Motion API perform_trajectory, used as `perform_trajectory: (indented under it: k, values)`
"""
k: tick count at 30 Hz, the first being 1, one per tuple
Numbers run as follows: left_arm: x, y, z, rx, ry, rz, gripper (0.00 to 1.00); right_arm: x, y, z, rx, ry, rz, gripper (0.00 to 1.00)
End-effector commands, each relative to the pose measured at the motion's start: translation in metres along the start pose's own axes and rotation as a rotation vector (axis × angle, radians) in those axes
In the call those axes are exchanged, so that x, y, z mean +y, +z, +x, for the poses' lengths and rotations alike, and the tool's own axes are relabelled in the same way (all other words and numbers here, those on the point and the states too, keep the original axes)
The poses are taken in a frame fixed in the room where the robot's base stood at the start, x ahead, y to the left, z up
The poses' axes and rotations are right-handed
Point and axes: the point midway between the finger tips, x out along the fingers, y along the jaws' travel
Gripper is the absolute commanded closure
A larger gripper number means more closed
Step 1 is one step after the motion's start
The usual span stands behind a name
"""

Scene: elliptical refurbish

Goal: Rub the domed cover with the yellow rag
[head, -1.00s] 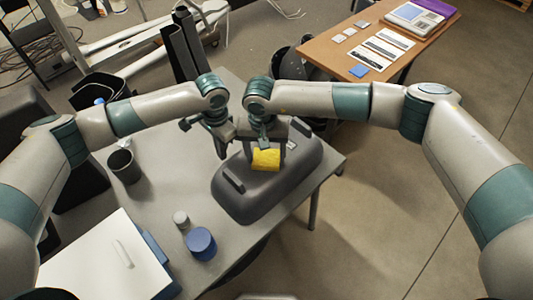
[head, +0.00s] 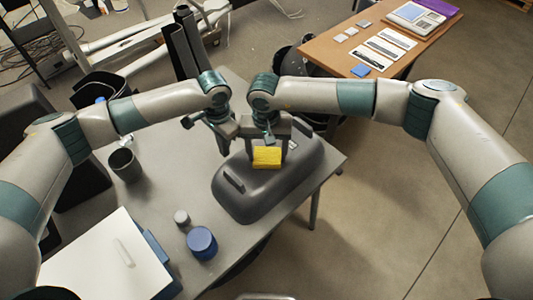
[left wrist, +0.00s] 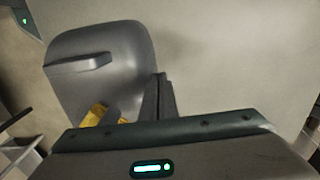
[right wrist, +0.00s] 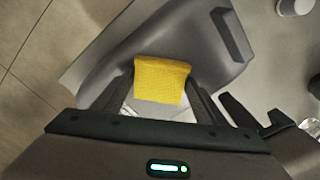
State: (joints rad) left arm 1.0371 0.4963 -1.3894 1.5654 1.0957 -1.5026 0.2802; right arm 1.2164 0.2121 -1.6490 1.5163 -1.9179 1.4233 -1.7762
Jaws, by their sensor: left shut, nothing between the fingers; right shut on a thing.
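The domed cover (head: 262,197) is dark grey with raised handles and sits on the grey table. It also shows in the left wrist view (left wrist: 120,50) and the right wrist view (right wrist: 190,40). The yellow rag (head: 267,157) is held in my right gripper (head: 268,148) over the top of the cover. In the right wrist view the rag (right wrist: 160,80) hangs between the fingers, at the cover's surface; I cannot tell how firmly it touches. My left gripper (head: 223,146) is shut and empty, close beside the right one at the cover's far left side.
A brown table (head: 390,40) with papers stands at the back right.

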Motion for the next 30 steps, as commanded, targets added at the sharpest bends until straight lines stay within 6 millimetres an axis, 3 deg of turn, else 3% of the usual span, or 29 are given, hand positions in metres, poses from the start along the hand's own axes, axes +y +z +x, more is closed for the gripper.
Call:
perform_trajectory:
  k: [1,12,30]
  values:
    - [0.019,-0.016,-0.007,0.032,0.021,0.021,1.00,-0.019,0.009,-0.004,-0.004,-0.031,-0.030,0.52]
    - [0.020,-0.015,-0.005,0.028,0.024,0.023,1.00,-0.018,0.005,-0.005,0.001,-0.031,-0.027,0.52]
    - [0.022,-0.011,-0.001,0.018,0.025,0.030,1.00,0.005,-0.023,-0.009,0.011,-0.029,-0.017,0.52]
